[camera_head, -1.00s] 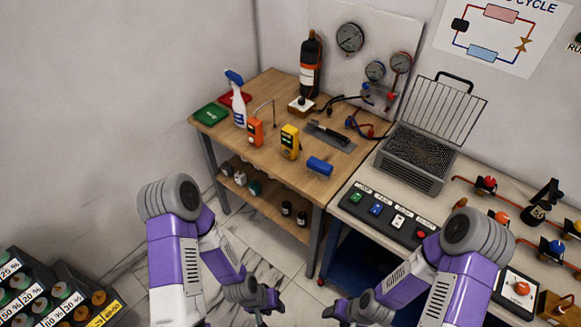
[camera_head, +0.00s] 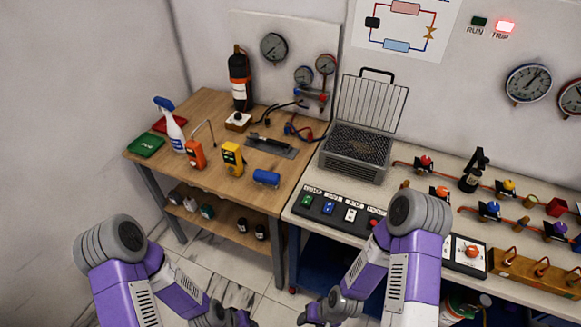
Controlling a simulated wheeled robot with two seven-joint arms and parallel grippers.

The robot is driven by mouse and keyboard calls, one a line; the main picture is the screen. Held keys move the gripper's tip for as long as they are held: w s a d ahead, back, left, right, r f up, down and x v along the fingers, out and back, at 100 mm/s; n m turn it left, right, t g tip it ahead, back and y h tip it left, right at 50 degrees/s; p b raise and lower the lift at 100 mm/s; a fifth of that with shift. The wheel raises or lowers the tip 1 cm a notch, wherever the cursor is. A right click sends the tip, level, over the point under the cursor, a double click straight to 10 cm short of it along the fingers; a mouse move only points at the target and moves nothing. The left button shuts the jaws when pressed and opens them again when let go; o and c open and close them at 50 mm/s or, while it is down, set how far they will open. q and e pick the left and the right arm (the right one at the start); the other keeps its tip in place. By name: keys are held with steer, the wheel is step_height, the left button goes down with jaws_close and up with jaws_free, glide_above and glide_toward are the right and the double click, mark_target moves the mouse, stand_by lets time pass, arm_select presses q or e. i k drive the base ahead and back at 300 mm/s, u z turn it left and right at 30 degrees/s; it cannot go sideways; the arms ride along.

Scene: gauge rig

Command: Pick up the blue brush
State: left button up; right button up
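A short blue object (camera_head: 266,178) lies near the front right edge of the wooden bench (camera_head: 215,184). It is the likeliest blue brush, but its bristles cannot be made out. My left gripper (camera_head: 238,318) and my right gripper (camera_head: 312,314) are low at the picture's bottom edge, in front of the benches and well apart from the blue object. Their fingers are small and partly cut off, so their opening cannot be judged. I see nothing held.
A yellow meter (camera_head: 232,159), an orange meter (camera_head: 195,154) and a spray bottle (camera_head: 172,126) stand left of the blue object. A flat grey plate (camera_head: 272,147) lies behind it. A wire basket unit (camera_head: 355,150) and a switch panel (camera_head: 335,209) are on the right bench.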

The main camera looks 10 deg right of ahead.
mark_target(266, 179)
steer(key=u, duration=1.65)
steer(key=i, duration=1.55)
steer(key=z, duration=3.1)
